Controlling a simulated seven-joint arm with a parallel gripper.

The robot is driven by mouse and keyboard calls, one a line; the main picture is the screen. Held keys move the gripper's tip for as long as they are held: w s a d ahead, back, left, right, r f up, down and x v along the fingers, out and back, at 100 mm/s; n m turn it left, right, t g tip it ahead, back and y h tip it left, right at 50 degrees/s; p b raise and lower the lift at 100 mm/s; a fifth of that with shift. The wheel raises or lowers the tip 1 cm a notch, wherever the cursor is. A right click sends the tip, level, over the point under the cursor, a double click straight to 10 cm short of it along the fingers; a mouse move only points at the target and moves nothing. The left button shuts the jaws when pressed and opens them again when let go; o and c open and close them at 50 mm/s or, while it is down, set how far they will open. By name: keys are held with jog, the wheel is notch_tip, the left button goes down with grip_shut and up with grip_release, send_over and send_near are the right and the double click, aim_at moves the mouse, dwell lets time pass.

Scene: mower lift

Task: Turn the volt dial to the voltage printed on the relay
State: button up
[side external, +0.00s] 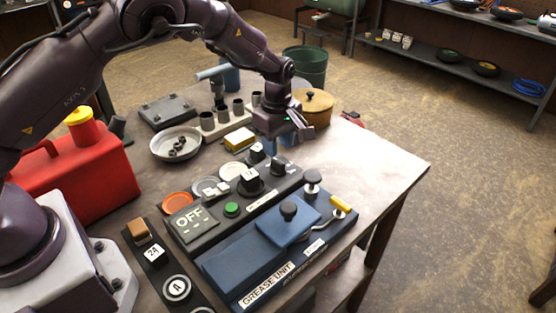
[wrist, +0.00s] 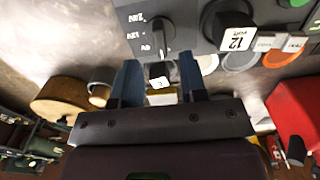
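A black relay block with a white label reading 12 VOLT (wrist: 237,38) sits on the grey panel; it also shows in the side external view (side external: 250,182). The volt dial (wrist: 157,50) is beside it, left of it in the wrist view, with white voltage markings at its left that are small and hard to read. In the side external view the dark dial (side external: 278,166) is just below my gripper (side external: 281,143). My gripper (wrist: 159,64) is open, its two blue-grey fingers apart. A small black piece with a white face (wrist: 159,79) shows between them, apparently ungripped.
The panel carries an OFF display (side external: 189,220) and a green button (side external: 232,209). A blue grease unit (side external: 240,270) with black knobs stands in front. A yellow block (side external: 239,139), a metal bowl (side external: 160,152) and a wooden pot (side external: 316,110) lie behind. The table's right side is clear.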

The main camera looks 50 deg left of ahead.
aim_at(278, 160)
notch_tip(278, 160, down, 5)
jog(key=shift+f, duration=0.15)
grip_shut()
